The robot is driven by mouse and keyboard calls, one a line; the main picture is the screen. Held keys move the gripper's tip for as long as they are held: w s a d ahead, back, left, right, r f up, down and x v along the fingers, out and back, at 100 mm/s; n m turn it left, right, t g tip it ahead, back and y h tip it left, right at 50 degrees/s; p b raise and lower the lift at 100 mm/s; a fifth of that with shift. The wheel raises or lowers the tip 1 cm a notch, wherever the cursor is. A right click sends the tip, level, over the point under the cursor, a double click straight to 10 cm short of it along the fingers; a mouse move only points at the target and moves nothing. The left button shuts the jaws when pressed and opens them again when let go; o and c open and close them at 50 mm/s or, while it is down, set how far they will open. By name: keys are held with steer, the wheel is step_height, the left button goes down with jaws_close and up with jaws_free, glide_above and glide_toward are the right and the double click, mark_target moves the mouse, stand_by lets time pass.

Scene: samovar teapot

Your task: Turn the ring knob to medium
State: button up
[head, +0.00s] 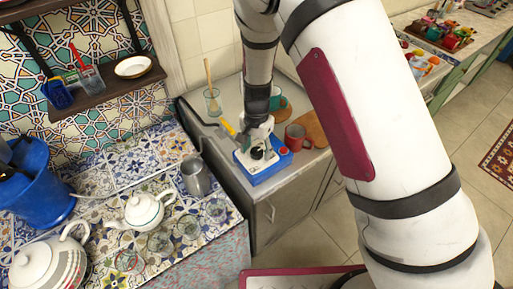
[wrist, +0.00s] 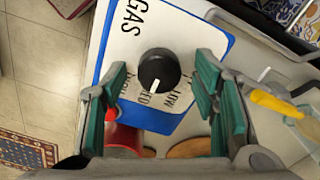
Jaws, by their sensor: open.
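The black round knob (wrist: 158,70) stands on a white panel (wrist: 122,48) with a blue edge and the word GAS. Its white pointer line faces the lower side in the wrist view, close to the partly hidden label ending in ED, with LOW just to the right. My gripper (wrist: 159,66) is open, its green fingers on either side of the knob with a visible gap at each side. In the head view, my gripper (head: 257,139) is over the panel (head: 262,175) at the counter's edge, and the knob (head: 257,153) shows just below it.
A red mug (head: 295,137) and wooden boards (head: 312,128) are close to the panel's right. A yellow-handled tool (head: 230,127) and a glass with a spoon (head: 212,101) are at its left. A metal jug (head: 196,176) and white teapot (head: 143,210) stand on the tiled counter.

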mark_target(256, 151)
step_height(256, 151, up, 12)
stand_by(0.6)
